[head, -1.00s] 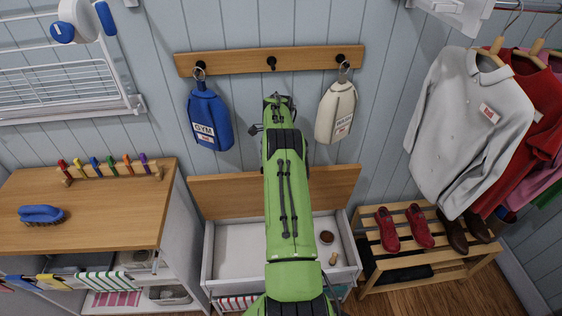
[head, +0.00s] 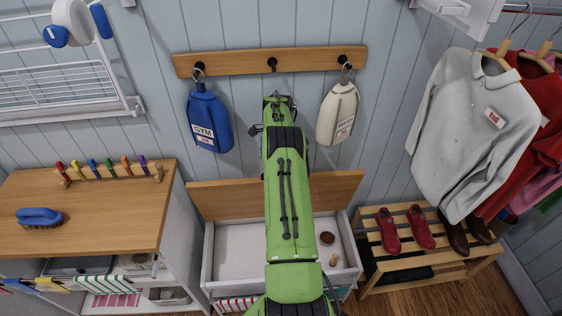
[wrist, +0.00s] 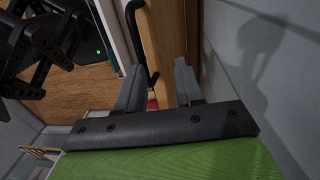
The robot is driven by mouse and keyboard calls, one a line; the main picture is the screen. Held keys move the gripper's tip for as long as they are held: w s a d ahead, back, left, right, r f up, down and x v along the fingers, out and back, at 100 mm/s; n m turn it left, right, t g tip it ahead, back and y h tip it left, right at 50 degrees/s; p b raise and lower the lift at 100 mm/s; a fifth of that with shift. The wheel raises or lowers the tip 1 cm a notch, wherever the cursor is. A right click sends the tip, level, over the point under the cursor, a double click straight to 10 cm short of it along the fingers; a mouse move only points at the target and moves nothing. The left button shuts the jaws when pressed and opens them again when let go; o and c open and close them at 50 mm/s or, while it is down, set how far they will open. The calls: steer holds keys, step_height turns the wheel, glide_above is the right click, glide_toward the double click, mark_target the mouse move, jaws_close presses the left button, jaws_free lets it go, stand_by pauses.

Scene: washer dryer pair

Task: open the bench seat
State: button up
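The bench seat's wooden lid (head: 225,200) stands raised at the back of the white bench box (head: 208,262), near the wall. The box interior is visible, with a small brown round item (head: 327,238) and a small wooden item (head: 334,259) inside at the right. My green arm covers the middle of the lid and box. My gripper (wrist: 158,68) is hidden in the head view. In the wrist view its two fingers are apart, with the lid's wooden edge (wrist: 170,30) and a black handle (wrist: 153,50) between or just beyond them. Contact cannot be told.
A wood-topped cabinet (head: 90,215) with a blue brush (head: 40,217) stands left. A shoe rack (head: 385,258) with shoes is at right, below hanging clothes (head: 470,130). A blue bag (head: 208,125) and a white bag (head: 338,115) hang above the lid.

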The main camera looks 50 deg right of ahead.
step_height(320, 180, up, 7)
steer(key=shift+p, duration=0.45)
steer(key=shift+d, duration=0.1)
steer(key=shift+f, duration=0.1)
